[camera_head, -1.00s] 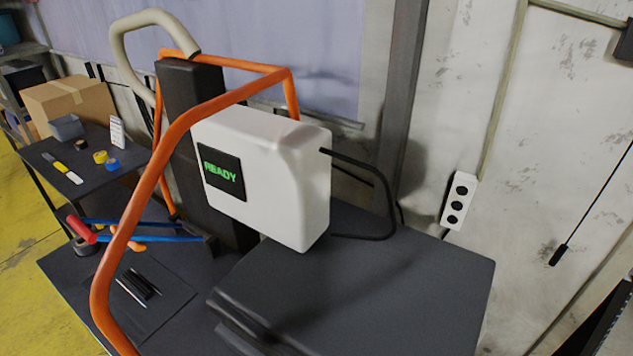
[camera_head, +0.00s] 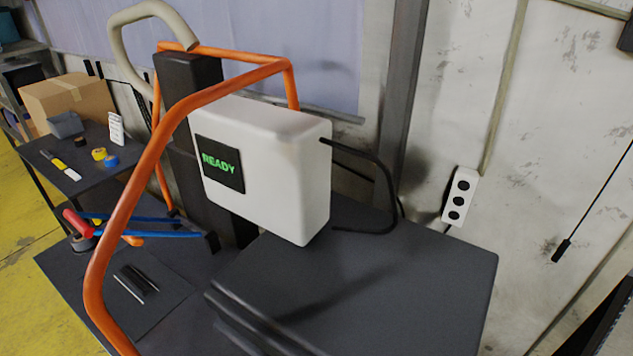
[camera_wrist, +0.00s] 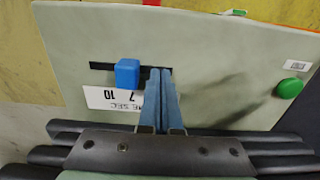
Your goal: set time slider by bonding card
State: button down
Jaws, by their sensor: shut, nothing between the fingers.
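In the wrist view, a blue slider knob (camera_wrist: 127,73) sits in a black slot (camera_wrist: 102,66) on a pale panel (camera_wrist: 220,60). A white label (camera_wrist: 115,98) below the slot ends in "SEC" and shows 7 and 10. My gripper (camera_wrist: 160,74) is shut and empty. Its blue fingertips are just right of the knob, over the slot's right end; whether they touch the knob or panel is unclear. In the head view, a small white card with print (camera_head: 116,128) stands on the side table; its text is too small to read, and I cannot tell whether it is the bonding card.
The white machine box (camera_head: 270,170) shows READY on its screen (camera_head: 221,163). An orange tube frame (camera_head: 125,215) surrounds it. A green button (camera_wrist: 289,87) is on the panel's right. A cardboard box (camera_head: 70,100) and tape rolls stand on the side table (camera_head: 95,172).

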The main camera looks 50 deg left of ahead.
jog(key=shift+f+b, duration=0.35)
jog(key=shift+f, duration=0.2)
jog(key=shift+r+p, duration=0.3)
jog(key=shift+p, duration=0.15)
jog(key=shift+d, duration=0.1)
jog(key=shift+w+d+p, duration=0.2)
jog(key=shift+d+p, duration=0.05)
jog(key=shift+d, duration=0.5)
jog(key=shift+w+d+p, duration=0.15)
jog(key=shift+d+p, duration=0.15)
jog(key=shift+d, duration=0.4)
jog(key=shift+w+d+p, duration=0.2)
jog(key=shift+d+p, duration=0.05)
jog(key=shift+d, duration=0.5)
jog(key=shift+a, duration=0.15)
jog(key=shift+s+a, duration=0.15)
jog(key=shift+a, duration=0.35)
